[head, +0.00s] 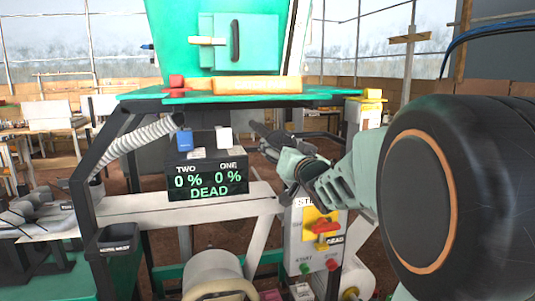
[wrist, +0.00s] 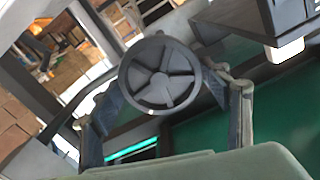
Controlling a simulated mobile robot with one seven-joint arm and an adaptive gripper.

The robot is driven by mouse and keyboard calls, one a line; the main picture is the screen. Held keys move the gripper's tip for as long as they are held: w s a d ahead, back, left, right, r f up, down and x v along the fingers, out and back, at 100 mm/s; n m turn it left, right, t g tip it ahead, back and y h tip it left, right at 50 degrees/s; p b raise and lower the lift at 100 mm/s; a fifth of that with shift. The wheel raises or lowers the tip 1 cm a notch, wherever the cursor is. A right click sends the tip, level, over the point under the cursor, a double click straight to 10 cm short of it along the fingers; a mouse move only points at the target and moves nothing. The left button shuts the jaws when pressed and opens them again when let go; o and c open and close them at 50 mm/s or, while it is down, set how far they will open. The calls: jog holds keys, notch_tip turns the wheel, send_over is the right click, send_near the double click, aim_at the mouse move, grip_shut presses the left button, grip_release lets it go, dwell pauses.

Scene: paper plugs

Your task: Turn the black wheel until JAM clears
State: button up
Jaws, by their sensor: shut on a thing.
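The black wheel (wrist: 160,74), round with broad spokes, shows face-on between my fingers in the wrist view. My gripper (wrist: 163,90) is shut on it, one finger at each side of the rim. In the head view my gripper (head: 272,136) reaches in from the right under the green tabletop, and the wheel cannot be made out clearly there. A black display (head: 207,181) left of my gripper reads TWO 0 %, ONE 0 % and DEAD. I see no word JAM on it.
A grey control box (head: 316,240) with a red switch on yellow stands below my forearm. A blue block (head: 184,140) and a white block (head: 224,136) sit above the display. The green tabletop (head: 228,97) lies just over my gripper, and a black frame leg (head: 84,200) stands left.

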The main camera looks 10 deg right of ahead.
jog(key=n+b, duration=0.3)
jog(key=n, duration=0.2)
jog(key=shift+b, duration=0.3)
jog(key=o, duration=1.2)
jog(key=shift+c, duration=0.2)
jog(key=shift+s, duration=0.1)
jog(key=s, duration=0.3)
jog(key=shift+s, duration=0.4)
